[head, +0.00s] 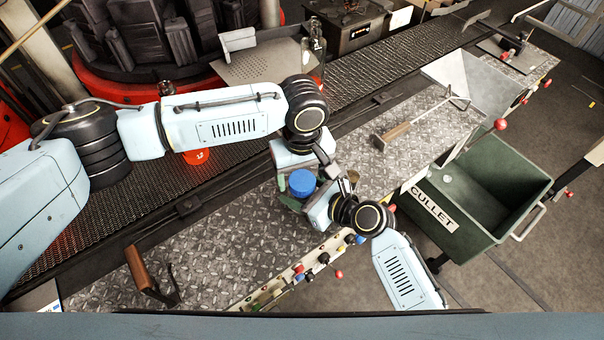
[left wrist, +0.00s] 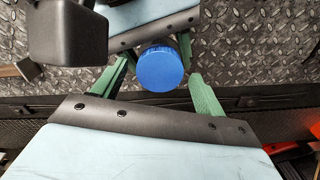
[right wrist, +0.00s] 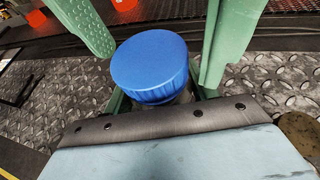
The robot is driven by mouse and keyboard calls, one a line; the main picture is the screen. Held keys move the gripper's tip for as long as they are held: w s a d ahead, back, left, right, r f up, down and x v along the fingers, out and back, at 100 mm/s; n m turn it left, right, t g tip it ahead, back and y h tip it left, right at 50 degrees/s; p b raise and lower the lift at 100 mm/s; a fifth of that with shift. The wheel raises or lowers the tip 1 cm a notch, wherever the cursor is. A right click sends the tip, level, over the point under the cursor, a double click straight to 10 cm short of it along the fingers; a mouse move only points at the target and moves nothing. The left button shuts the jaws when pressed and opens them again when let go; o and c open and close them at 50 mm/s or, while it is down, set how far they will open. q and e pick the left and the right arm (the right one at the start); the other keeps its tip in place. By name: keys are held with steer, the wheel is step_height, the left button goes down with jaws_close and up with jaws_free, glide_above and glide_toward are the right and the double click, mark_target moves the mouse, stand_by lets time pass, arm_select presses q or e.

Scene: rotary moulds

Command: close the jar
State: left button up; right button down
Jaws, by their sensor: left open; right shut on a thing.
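The jar shows mainly as a blue screw lid (head: 302,183) over the plate-topped bench. In the right wrist view the blue lid (right wrist: 150,65) sits on top of the jar body (right wrist: 182,97), which is mostly hidden. My right gripper (right wrist: 162,98) is shut on the jar below the lid. My left gripper (left wrist: 158,70) is open, with its green fingers on both sides of the blue lid (left wrist: 160,69) and gaps showing between them and it. Whether the lid is fully screwed down cannot be told.
A green cullet bin (head: 478,200) stands right of the bench (head: 225,245). A wooden-handled tool (head: 140,270) and a long-handled paddle (head: 398,131) lie on the bench. Buttons (head: 323,258) line its front edge. A dark conveyor (head: 130,200) with a glowing red piece (head: 196,156) runs behind.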

arm_select(q)
steer(key=shift+r, duration=1.95)
steer(key=shift+c, duration=0.3)
steer(key=shift+r+n, duration=1.6)
steer(key=shift+r, duration=0.15)
steer(key=shift+f, duration=0.15)
steer(key=shift+f, duration=3.9)
steer(key=shift+c, duration=0.4)
